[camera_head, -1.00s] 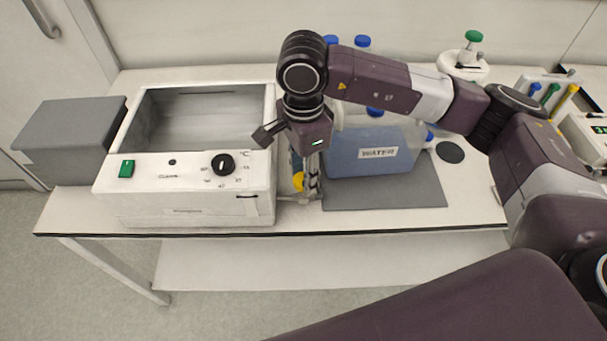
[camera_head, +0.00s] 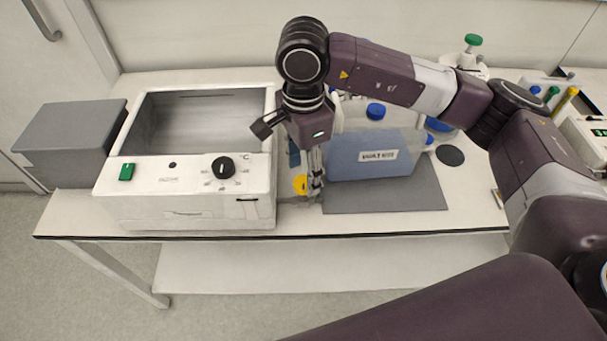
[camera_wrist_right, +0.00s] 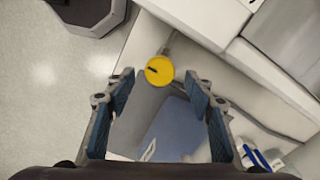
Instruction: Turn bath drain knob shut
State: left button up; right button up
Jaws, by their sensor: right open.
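The bath drain knob (camera_head: 300,184) is a round yellow knob at the bath's right side, low near the bench top. In the right wrist view the yellow knob (camera_wrist_right: 159,70) shows a short dark mark across its face. It sits ahead of my right gripper (camera_wrist_right: 159,88), roughly centred between the two blue-padded fingers, with gaps on both sides. In the head view my right gripper (camera_head: 315,185) points down just right of the knob, open and empty. The white bath (camera_head: 150,210) has an open basin. My left gripper is not in view.
The bath front has a black dial (camera_head: 222,168) and a green switch (camera_head: 127,172). A blue tank (camera_head: 350,164) with a label stands on a grey mat (camera_head: 400,199) right of my gripper. A grey box (camera_head: 65,140) is at the left. The front bench edge is clear.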

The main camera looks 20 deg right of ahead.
aim_at(304, 182)
notch_tip(304, 182, up, 10)
jog(key=shift+f, duration=0.15)
dwell(0.6)
